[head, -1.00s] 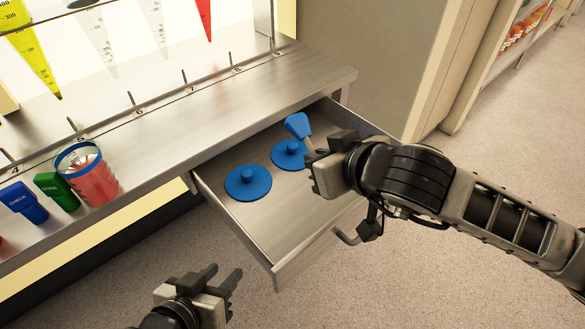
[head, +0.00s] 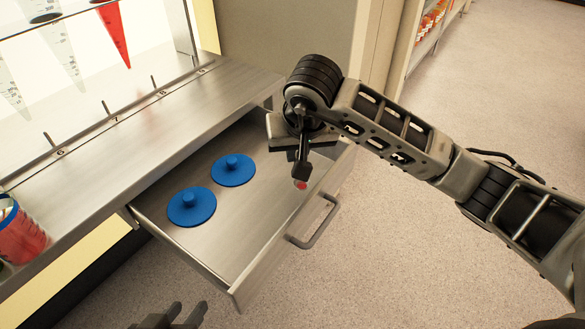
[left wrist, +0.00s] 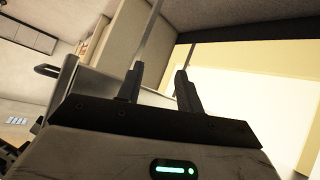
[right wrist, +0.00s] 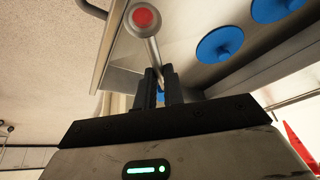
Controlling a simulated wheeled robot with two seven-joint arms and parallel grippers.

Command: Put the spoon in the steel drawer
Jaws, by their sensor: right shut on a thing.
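The spoon is between my right gripper's fingers. In the head view only the red tip (head: 301,185) shows below the fingers; the arm hides the rest. My right gripper (head: 302,165), shut on the spoon, points down over the right part of the open steel drawer (head: 240,245). I cannot tell whether the spoon touches the drawer. My left gripper (head: 178,314) is open and empty at the bottom edge, in front of the drawer.
Two blue knobbed discs (head: 192,206) (head: 233,169) lie in the drawer's left and back part. The drawer handle (head: 316,222) sticks out at the front. A steel shelf ledge (head: 130,135) runs above the drawer's back. A container with red contents (head: 20,238) stands far left.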

